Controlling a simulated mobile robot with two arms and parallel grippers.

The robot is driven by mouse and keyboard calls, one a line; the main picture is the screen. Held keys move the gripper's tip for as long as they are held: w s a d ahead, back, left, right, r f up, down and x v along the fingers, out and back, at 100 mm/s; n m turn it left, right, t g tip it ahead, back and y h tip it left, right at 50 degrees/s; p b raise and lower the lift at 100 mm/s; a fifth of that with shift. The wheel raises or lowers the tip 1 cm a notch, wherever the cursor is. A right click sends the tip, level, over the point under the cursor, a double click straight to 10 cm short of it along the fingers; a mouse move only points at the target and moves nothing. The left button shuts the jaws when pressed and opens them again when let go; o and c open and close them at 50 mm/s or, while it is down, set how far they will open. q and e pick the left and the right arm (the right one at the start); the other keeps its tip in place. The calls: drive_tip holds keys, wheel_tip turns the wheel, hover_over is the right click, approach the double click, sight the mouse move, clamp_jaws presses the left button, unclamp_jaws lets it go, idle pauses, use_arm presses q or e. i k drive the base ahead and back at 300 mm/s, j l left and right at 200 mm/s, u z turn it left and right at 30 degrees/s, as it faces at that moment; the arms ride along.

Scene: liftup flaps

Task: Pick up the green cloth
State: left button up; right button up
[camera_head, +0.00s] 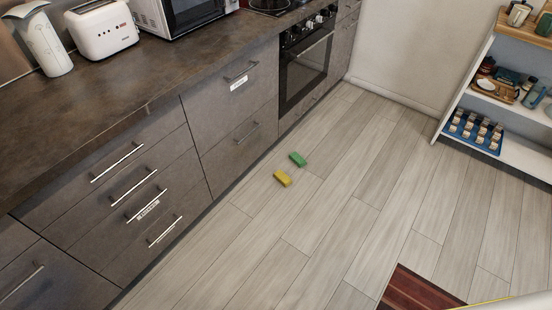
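The green cloth (298,159) is a small, block-like green piece lying on the wooden floor, a short way out from the drawer fronts. A similar yellow piece (282,178) lies just in front of it and to its left, apart from it by a small gap. Neither of my grippers shows in the head view.
Grey kitchen drawers (137,200) with bar handles and an oven (306,64) line the left. A kettle (40,40) and toaster (102,30) stand on the counter. White shelves (520,145) stand at right. The middle floor (340,220) is clear.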

sight(296, 158)
drive_tip(key=i+l+u, duration=0.55)
drive_tip(key=l, duration=0.15)
drive_tip(key=l+u, duration=0.25)
drive_tip(key=l, duration=0.15)
drive_tip(key=i, duration=0.05)
